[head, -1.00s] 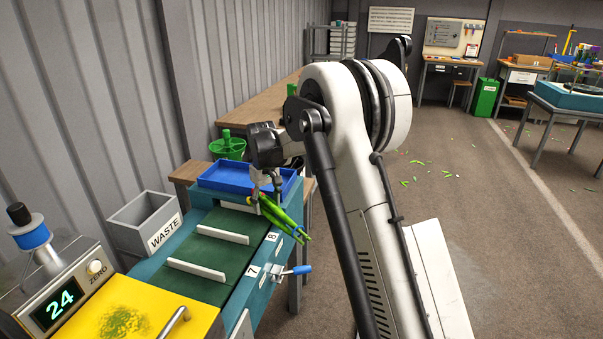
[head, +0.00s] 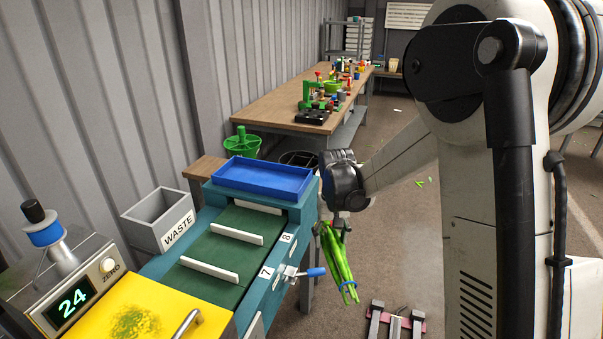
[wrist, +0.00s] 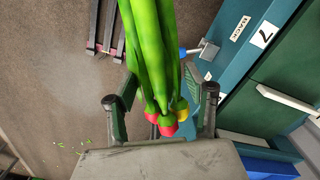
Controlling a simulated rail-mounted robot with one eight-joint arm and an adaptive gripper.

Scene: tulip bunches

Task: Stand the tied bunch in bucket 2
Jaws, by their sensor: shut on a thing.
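The tied bunch (head: 338,262) is a bundle of green stems with a blue tie low down. My gripper (head: 335,216) is shut on it and holds it in the air, beside the right side of the conveyor. The stems hang down, slightly tilted. In the wrist view, the bunch (wrist: 152,55) lies between the two fingers, with red and yellow tulip heads close to the palm. A green bucket (head: 240,147) and a dark bucket (head: 298,160) stand beyond the conveyor. No number shows on either, so I cannot tell which is bucket 2.
The conveyor (head: 216,255) has white dividers, labels 7 and 8, and a blue tray (head: 262,177) at its far end. A blue-handled lever (head: 305,273) juts out near the bunch. A grey waste bin (head: 160,218) stands left. A cluttered workbench (head: 285,115) is behind; floor is open right.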

